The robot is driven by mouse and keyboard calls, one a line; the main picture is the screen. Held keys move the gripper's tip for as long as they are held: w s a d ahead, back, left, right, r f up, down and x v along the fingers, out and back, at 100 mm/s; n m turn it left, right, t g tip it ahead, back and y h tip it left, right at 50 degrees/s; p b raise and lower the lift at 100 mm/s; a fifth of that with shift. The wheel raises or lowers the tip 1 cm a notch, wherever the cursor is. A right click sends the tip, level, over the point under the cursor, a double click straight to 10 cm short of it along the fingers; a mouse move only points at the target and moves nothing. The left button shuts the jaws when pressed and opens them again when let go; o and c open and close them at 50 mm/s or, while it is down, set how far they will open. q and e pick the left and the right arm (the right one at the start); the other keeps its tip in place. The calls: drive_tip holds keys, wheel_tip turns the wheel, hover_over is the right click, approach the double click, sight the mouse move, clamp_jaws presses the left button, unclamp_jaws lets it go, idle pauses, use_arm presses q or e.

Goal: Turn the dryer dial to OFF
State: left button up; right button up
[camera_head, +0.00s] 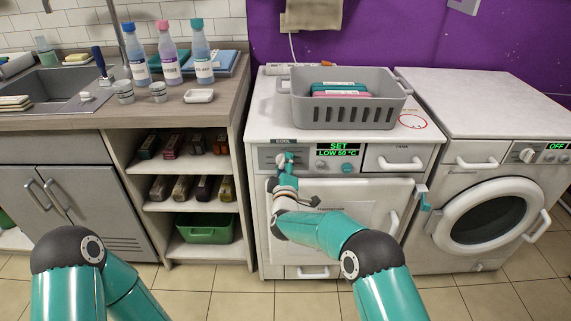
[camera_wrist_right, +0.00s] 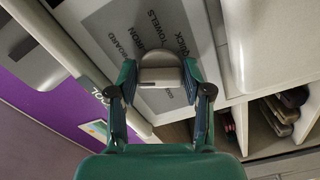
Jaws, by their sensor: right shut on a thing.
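The dryer (camera_head: 330,235) is the left white machine, and its display (camera_head: 338,150) reads SET, LOW 50 °C. The dryer dial (camera_wrist_right: 161,77) is a pale knob on a label printed with settings such as QUICK and TOWELS in the wrist view. My right gripper (camera_head: 286,160) is at the left of the dryer's control panel, shut on the dial with a finger on each side. It also shows in the right wrist view (camera_wrist_right: 160,88). In the head view the gripper hides most of the dial, so its pointer cannot be read. My left gripper is not in view.
A grey basket (camera_head: 350,117) with folded items sits on the dryer. A washer (camera_head: 505,165) with display OFF stands right of it. Left are a counter with bottles (camera_head: 168,52) and open shelves with a green bin (camera_head: 205,229).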

drive_tip(key=n, duration=0.2)
drive_tip(key=n+p, duration=0.1)
drive_tip(key=n, duration=0.1)
drive_tip(key=shift+d+f+n, duration=0.2)
drive_tip(key=shift+f+n, duration=0.1)
drive_tip(key=shift+f, duration=0.1)
idle(0.4)
drive_tip(key=o, duration=1.1)
drive_tip(key=shift+r, duration=0.25)
drive_tip(key=shift+r, duration=0.1)
drive_tip(key=s, duration=1.2)
